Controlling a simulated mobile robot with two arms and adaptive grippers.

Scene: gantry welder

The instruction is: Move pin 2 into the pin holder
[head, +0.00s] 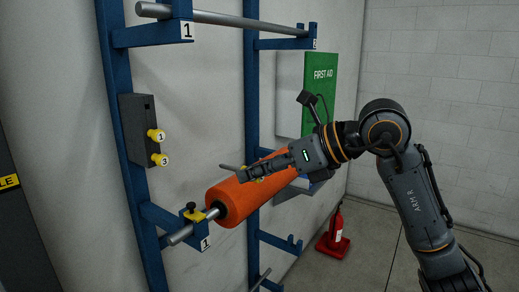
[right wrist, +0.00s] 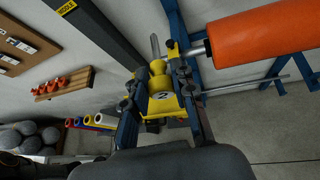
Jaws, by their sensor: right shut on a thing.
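Pin 2 is in my right gripper (head: 256,176). In the right wrist view, the yellow knob of pin 2 (right wrist: 163,97), marked 2, sits between the two fingers, with its grey metal shaft pointing away from the gripper. In the head view, the grey shaft of pin 2 (head: 229,167) sticks out to the left, in front of the orange roll. The pin holder (head: 137,130) is a dark block on the left blue post. Yellow pins 1 (head: 156,135) and 3 (head: 160,160) sit in it. The gripper is right of the holder, apart from it. My left gripper is out of view.
The orange roll (head: 255,188) on its metal bar lies behind my right gripper. A yellow clamp with a black knob (head: 193,212) is at the bar's near end. An upper bar (head: 230,19), a first aid box (head: 319,95) and an extinguisher (head: 335,230) are around. Space before the holder is clear.

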